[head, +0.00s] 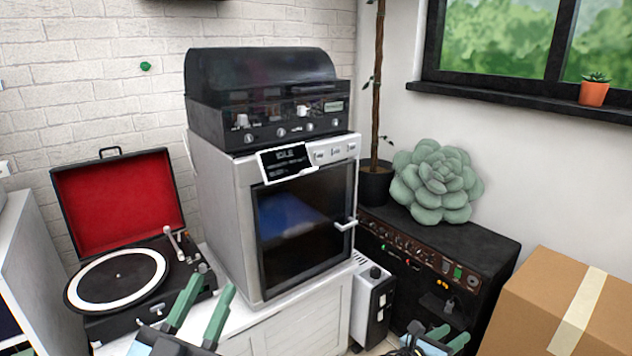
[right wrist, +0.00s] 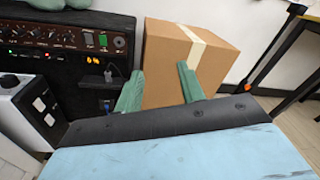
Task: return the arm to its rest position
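My left gripper (head: 202,312) is at the bottom of the head view, in front of the record player and the white cabinet. Its two green fingers stand apart with nothing between them.
A white machine (head: 225,200) with a dark glass door stands on the white cabinet (head: 310,325). The open record player (head: 120,275) is left of it. The black amplifier (head: 480,245) bears a succulent cushion (head: 437,180). A cardboard box (head: 535,295) is at right.

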